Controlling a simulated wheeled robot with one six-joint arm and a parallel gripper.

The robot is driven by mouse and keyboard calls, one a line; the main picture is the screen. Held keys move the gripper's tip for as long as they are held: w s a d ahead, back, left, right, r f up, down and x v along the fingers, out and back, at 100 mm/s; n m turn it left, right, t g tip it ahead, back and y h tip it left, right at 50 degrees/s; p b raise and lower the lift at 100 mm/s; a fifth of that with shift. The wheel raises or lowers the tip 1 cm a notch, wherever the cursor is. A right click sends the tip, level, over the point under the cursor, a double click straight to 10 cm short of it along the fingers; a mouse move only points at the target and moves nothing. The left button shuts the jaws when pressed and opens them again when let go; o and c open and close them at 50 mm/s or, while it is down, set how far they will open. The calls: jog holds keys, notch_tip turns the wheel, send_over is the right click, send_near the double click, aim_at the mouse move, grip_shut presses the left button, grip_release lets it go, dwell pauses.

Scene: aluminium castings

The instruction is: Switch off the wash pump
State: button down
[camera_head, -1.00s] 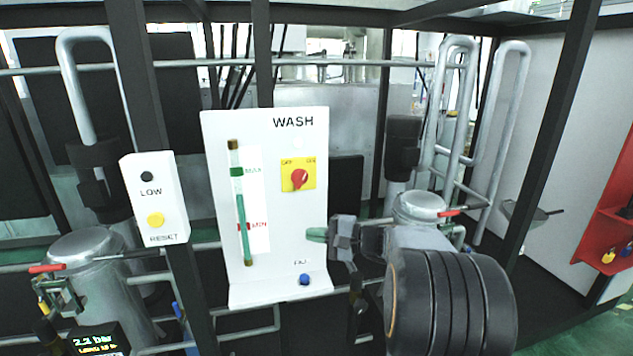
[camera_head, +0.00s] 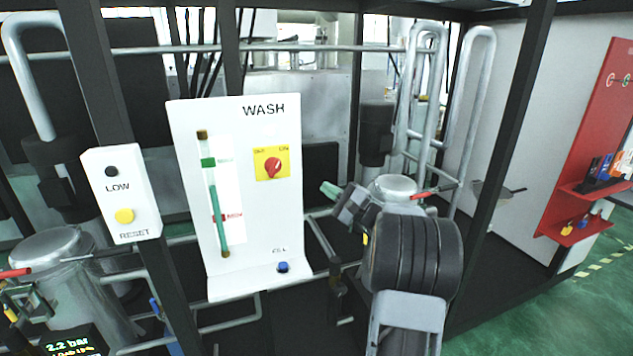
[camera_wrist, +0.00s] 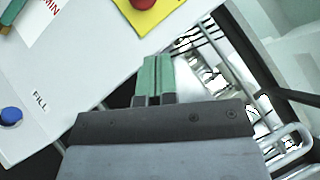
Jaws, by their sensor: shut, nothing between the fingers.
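The white wash panel (camera_head: 191,150) stands upright in the head view, marked WASH. On it is a yellow plate (camera_head: 262,160) with a red rotary switch (camera_head: 273,168), between two labels that look like OFF on the left and ON on the right. My gripper (camera_head: 329,189) is to the right of the panel and a little below the switch, apart from both. Its green fingers are shut and empty. In the wrist view the fingers (camera_wrist: 155,76) point toward the panel's edge, and the red switch (camera_wrist: 143,4) is cut off at the top.
A level gauge (camera_head: 213,190) is on the panel's left part, and a blue FILL button (camera_head: 282,267) is on its bottom ledge. A white box (camera_head: 122,190) with LOW and RESET stands left. A pipe-topped canister (camera_head: 394,187) with a red-handled valve is behind my arm.

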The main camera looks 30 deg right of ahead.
aim_at(280, 160)
jog(key=w+a+r+p, duration=0.4)
jog(key=w+a+r, duration=0.1)
jog(key=w+a, duration=0.2)
jog(key=shift+w+a, duration=0.2)
jog(key=shift+w, duration=0.1)
jog(key=shift+d, duration=0.2)
dwell(0.3)
